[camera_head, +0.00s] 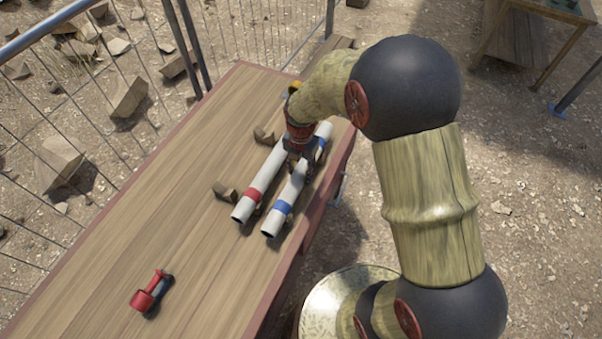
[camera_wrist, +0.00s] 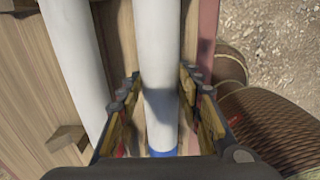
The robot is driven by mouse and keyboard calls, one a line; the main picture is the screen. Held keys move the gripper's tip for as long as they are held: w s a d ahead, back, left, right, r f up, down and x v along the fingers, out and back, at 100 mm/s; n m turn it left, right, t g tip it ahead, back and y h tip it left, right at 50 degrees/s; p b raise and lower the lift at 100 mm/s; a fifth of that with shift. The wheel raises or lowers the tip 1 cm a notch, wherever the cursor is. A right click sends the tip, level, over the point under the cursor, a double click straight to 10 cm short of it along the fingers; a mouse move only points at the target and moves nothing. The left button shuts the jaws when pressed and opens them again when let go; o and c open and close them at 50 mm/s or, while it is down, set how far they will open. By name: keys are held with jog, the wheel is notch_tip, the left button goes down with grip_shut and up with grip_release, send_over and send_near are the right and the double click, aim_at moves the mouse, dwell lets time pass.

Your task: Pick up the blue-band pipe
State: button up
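The blue-band pipe (camera_head: 292,187) is a white tube with blue bands, lying on the wooden table near its right edge. In the wrist view, the pipe (camera_wrist: 160,50) runs down the middle, with a blue band (camera_wrist: 162,153) low in the picture. My gripper (camera_head: 301,166) is over the pipe's middle and hides part of it. In the wrist view, my gripper's fingers (camera_wrist: 160,82) are apart, one on each side of the pipe. Their tips look very close to its sides; contact is not clear.
A white red-band pipe (camera_head: 243,209) lies parallel on the left, close by; it also shows in the wrist view (camera_wrist: 75,55). Wooden blocks (camera_head: 225,192) stand beside it. A red tool (camera_head: 151,292) lies near the front. The table's (camera_head: 140,205) left part is clear. A metal fence (camera_head: 110,85) stands behind.

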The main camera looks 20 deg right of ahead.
grip_shut()
jog(key=shift+r, duration=0.1)
dwell(0.3)
